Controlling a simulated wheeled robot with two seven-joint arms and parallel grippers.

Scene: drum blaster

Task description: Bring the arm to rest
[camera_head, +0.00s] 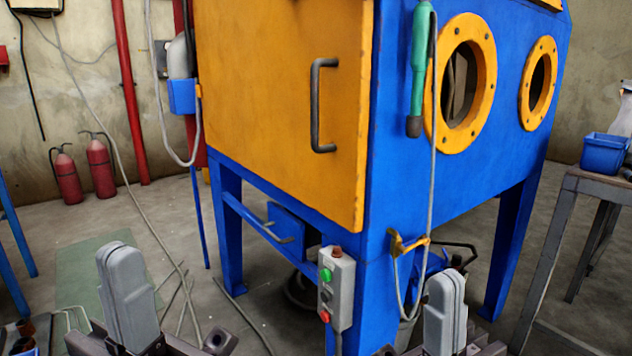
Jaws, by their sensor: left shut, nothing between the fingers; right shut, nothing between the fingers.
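My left gripper (118,262) shows at the lower left of the head view. Its grey fingers point up, pressed together, with nothing between them. My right gripper (446,288) shows at the lower right, in front of the blaster's blue leg area. Its fingers are also shut, upright and empty. Both grippers appear apart from the blue blaster cabinet (405,180). The cabinet's orange door (270,90) looks shut, with a dark vertical handle (316,105). Most of both arms lies outside the frame.
A grey control box (336,285) with green and red buttons hangs on the cabinet's front leg, between my grippers. A green-handled tool (420,60) hangs by a glove port. A table (590,183) with a blue bin (604,153) stands right. Fire extinguishers (101,165) stand back left.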

